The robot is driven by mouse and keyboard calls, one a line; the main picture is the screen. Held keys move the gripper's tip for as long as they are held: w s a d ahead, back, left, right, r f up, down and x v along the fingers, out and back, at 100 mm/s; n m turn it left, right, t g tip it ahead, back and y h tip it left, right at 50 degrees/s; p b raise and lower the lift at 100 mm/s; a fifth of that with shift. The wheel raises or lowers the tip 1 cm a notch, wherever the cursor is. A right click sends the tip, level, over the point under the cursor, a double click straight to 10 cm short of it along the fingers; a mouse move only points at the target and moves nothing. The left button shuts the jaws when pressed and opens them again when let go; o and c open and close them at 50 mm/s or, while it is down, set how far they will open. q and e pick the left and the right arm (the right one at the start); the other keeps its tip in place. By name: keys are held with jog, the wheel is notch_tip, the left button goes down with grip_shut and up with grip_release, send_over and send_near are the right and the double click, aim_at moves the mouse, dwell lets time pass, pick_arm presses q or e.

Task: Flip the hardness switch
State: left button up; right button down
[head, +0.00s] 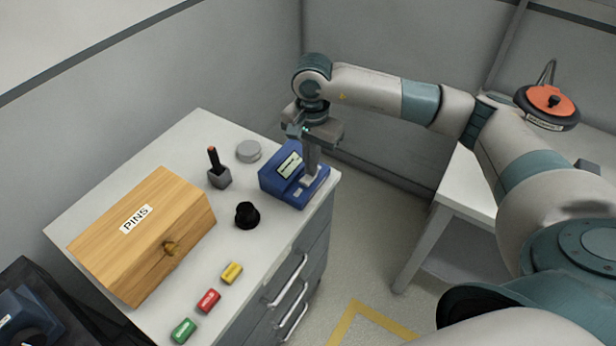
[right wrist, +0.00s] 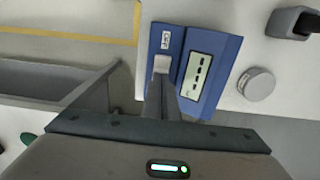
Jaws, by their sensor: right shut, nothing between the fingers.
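A blue device (head: 269,183) with a tilted display (head: 290,166) stands at the right corner of the white cabinet top. In the right wrist view the blue device (right wrist: 209,102) shows its display (right wrist: 197,75), a small white label (right wrist: 165,40) and a pale square part (right wrist: 162,63), perhaps the switch. My right gripper (head: 311,174) points down over the lower part of the device, shut and empty. In the right wrist view its fingertips (right wrist: 161,78) are at the pale part's edge. I cannot tell whether they touch it or which way a switch lies. My left gripper is not in view.
A wooden PINS box (head: 180,209), a black knob-like object (head: 246,215), a grey disc (head: 248,151) and a grey holder (head: 219,178) with a dark stick share the cabinet top (head: 195,128). Green, red and yellow pieces (head: 208,300) lie along its front. A white table (head: 462,190) stands right.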

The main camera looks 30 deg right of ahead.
notch_tip(320, 180, up, 7)
jog(key=p, duration=0.2)
dwell(0.9)
jog(key=shift+f, duration=0.1)
dwell(0.4)
